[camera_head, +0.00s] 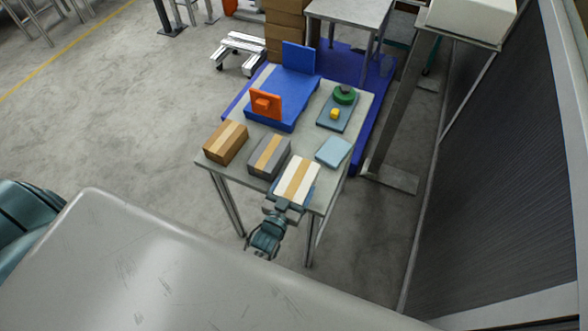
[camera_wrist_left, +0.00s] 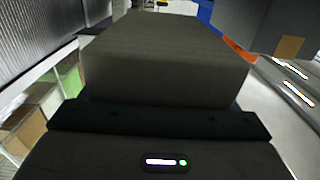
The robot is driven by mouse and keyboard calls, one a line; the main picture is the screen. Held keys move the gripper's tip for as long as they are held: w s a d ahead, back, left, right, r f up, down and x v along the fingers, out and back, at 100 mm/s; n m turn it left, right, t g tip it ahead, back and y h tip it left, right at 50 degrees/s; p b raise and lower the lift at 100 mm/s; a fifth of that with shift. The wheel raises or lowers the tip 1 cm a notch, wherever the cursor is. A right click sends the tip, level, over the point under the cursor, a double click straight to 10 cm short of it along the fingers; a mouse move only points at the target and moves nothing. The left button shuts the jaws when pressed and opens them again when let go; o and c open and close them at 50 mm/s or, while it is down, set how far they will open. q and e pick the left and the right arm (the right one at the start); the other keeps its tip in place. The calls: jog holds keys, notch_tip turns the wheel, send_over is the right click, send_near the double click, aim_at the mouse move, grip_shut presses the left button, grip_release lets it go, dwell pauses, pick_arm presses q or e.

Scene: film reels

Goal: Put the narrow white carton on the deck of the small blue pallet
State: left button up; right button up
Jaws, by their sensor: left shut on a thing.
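The white carton (camera_head: 291,192) with a tan stripe is at the front right of the grey table. My left gripper (camera_head: 284,205) is shut on its near end. I cannot tell whether the carton touches the table top. In the left wrist view the carton (camera_wrist_left: 165,65) looks dark and fills the space ahead of my left gripper (camera_wrist_left: 160,118). The small blue pallet (camera_head: 285,97) lies farther back on the table, with an upright blue panel at its far end. My right gripper is not in view.
A brown carton (camera_head: 226,142) and a grey carton (camera_head: 268,156) stand left of the white one. A light blue flat box (camera_head: 334,152) lies to its right. A teal tray (camera_head: 329,121) behind that holds a green round piece and a yellow block.

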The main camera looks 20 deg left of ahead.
aim_at(295, 172)
pick_arm(q)
jog(key=w, duration=0.1)
jog(key=w+a+b, duration=0.1)
jog(key=w, duration=0.3)
jog(key=shift+a+f+b, duration=0.3)
jog(key=shift+w+a, duration=0.15)
jog(key=shift+w, duration=0.15)
jog(key=f+b, duration=0.2)
jog(key=w+f+b, duration=0.1)
jog(key=b, duration=0.1)
jog(key=shift+a+f, duration=0.15)
jog(key=shift+f, duration=0.2)
jog(key=shift+r, duration=0.1)
